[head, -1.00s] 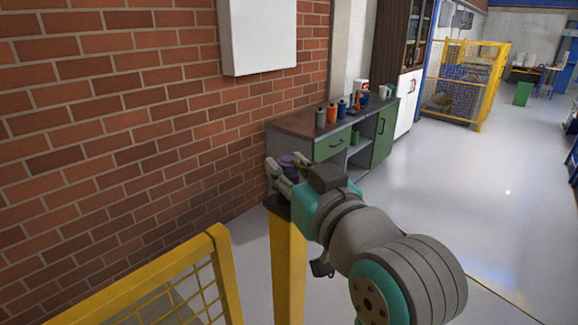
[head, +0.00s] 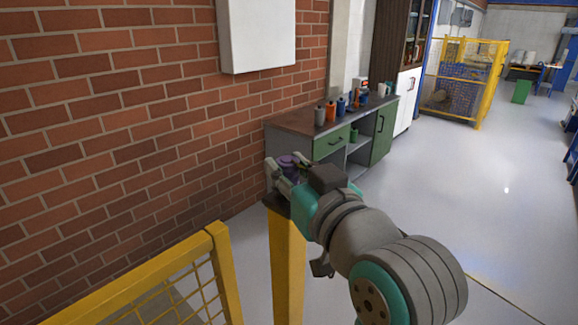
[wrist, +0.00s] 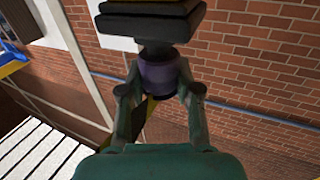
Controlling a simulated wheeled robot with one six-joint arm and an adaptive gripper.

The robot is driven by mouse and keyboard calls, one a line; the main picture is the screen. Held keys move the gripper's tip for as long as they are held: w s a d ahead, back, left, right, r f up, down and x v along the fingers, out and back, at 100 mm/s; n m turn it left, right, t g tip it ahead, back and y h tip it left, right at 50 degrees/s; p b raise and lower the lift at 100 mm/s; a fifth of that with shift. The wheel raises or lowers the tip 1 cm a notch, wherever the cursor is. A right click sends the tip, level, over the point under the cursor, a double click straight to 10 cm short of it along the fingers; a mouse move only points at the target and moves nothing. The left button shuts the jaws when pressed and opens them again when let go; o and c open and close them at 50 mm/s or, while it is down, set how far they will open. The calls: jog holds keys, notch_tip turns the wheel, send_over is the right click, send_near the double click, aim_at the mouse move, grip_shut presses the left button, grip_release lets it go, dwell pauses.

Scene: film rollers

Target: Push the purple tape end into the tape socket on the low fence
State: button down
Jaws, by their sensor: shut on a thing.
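The purple tape end (head: 287,162) is between the fingers of my gripper (head: 284,173), just above the top of a yellow fence post (head: 288,262). In the wrist view the purple tape end (wrist: 158,75) is a short cylinder, and both fingers of my gripper (wrist: 160,92) close on its sides. A dark neck joins it to a dark stepped block (wrist: 150,22) at the top of that view. A dark plate (head: 283,207) caps the post under my gripper. I cannot make out the socket opening or whether the tape end is in it.
A yellow mesh fence panel (head: 170,278) stands at the lower left. A brick wall (head: 120,120) runs along the left. Behind the post is a grey and green workbench (head: 329,149) with several bottles and containers. The floor (head: 470,190) to the right is open.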

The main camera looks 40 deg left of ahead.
jog(key=shift+f, duration=0.4)
jog(key=c, duration=0.7)
grip_release()
jog(key=shift+v, duration=3.75)
